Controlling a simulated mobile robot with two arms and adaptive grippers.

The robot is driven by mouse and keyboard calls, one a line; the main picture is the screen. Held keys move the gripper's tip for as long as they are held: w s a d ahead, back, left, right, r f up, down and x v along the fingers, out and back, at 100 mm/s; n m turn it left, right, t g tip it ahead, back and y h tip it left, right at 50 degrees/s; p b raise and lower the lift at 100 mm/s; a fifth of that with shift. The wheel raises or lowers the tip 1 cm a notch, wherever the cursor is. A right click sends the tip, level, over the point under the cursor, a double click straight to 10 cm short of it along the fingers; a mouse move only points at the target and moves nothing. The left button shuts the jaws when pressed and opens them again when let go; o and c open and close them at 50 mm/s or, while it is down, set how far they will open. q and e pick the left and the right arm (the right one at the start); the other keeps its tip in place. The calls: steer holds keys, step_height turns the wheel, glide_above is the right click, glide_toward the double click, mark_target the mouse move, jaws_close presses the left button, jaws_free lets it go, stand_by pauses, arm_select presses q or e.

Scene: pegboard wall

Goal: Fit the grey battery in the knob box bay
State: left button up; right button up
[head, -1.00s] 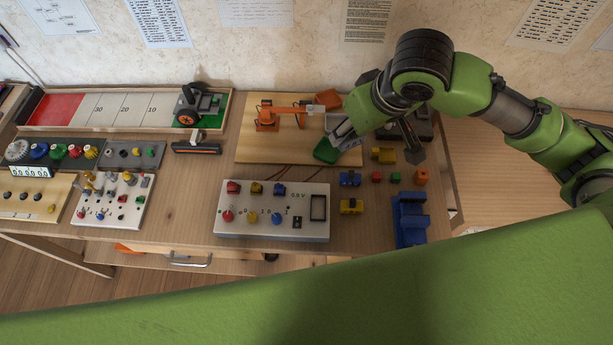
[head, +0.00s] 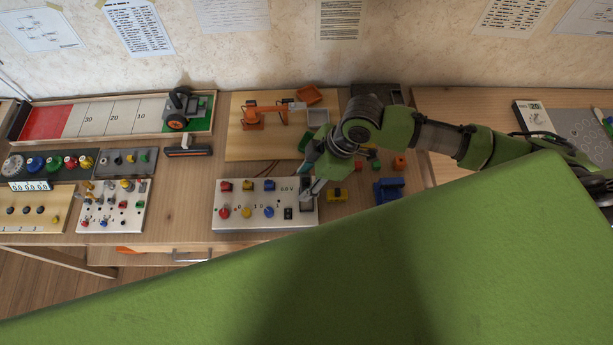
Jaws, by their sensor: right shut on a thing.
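The knob box (head: 236,198) is a white panel with red, yellow and blue knobs and a small display, on the bench in the head view. Its bay (head: 306,207) is a dark-edged opening at the right end of the panel, partly covered by my gripper. My right gripper (head: 313,187) points down over the bay, its fingertips at the bay's upper part. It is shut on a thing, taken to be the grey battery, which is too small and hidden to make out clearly. Whether it touches the bay cannot be told. My left gripper is not in view.
Right of the box are a yellow block (head: 337,195), a blue holder (head: 388,191) and an orange block (head: 399,162). Switch panels (head: 110,207) stand left. Bare bench lies left of the box.

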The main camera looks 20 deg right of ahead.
mark_target(311, 183)
steer(key=shift+f+b, duration=1.95)
steer(key=shift+b, duration=0.2)
steer(key=shift+f, duration=0.55)
steer(key=shift+r+p, duration=0.1)
steer(key=shift+p, duration=0.8)
steer(key=shift+f, duration=0.75)
steer(key=shift+f, duration=0.5)
stand_by(0.6)
steer(key=shift+f, duration=0.25)
stand_by(0.5)
